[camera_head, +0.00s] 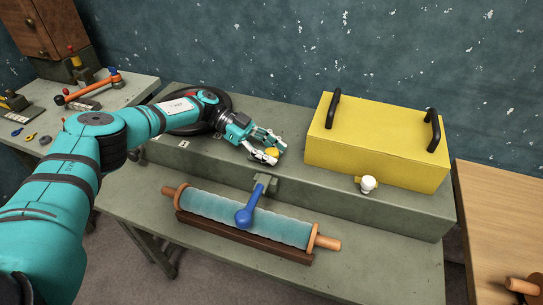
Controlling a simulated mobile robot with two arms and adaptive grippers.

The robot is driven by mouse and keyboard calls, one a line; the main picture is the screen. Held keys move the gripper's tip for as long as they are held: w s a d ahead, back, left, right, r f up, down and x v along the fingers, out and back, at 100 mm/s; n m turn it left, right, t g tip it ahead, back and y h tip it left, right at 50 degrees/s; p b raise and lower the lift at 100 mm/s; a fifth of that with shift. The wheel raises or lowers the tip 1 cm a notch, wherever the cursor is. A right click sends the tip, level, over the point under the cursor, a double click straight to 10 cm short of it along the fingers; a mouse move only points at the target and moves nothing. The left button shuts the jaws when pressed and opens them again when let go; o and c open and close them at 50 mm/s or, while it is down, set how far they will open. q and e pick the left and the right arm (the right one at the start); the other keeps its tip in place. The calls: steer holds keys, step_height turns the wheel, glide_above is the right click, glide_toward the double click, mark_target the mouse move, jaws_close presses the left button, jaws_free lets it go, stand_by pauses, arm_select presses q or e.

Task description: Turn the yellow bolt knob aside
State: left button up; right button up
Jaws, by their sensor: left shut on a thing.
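The yellow bolt knob (271,152) shows as a small patch of yellow between the fingers of my left gripper (270,154), on the raised grey-green ledge. My left gripper is shut on it. The fingers hide much of the knob and whatever it is mounted on. My right gripper is not in the view.
A yellow box (375,145) with black handles and a white knob (368,184) stands right of the gripper. A blue lever (247,211) hangs in front, over a teal roller (290,229). A black wheel (222,97) lies behind my arm. A wooden table (500,210) is at right.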

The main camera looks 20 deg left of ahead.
mark_target(249, 155)
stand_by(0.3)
arm_select(q)
steer(key=o, duration=1.2)
steer(key=shift+v, duration=3.75)
steer(key=shift+f, duration=0.1)
